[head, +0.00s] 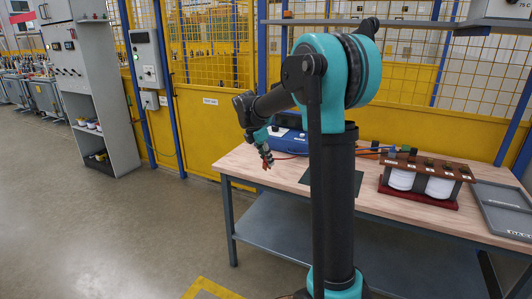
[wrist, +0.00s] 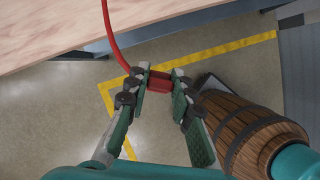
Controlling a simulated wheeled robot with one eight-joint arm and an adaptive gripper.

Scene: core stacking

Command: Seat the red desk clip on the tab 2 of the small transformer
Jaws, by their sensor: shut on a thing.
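My gripper (wrist: 160,81) is shut on the red desk clip (wrist: 159,80) in the wrist view. A red lead (wrist: 113,35) runs from near the clip up over the table edge. In the head view my gripper (head: 267,162) hangs near the table's left end, well left of the small transformer (head: 424,178); the clip is too small there to make out clearly. The transformer has two white coils between a dark red base and a brown top board with several tabs and small labels. The labels are too small to read, so I cannot tell which is tab 2.
The wooden table (head: 384,205) carries a blue case (head: 290,141) behind my gripper, coloured leads (head: 377,149) and a grey tray (head: 503,208) at right. A brown barrel-like shape fills the wrist view's lower right; I cannot tell whether it is mine.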

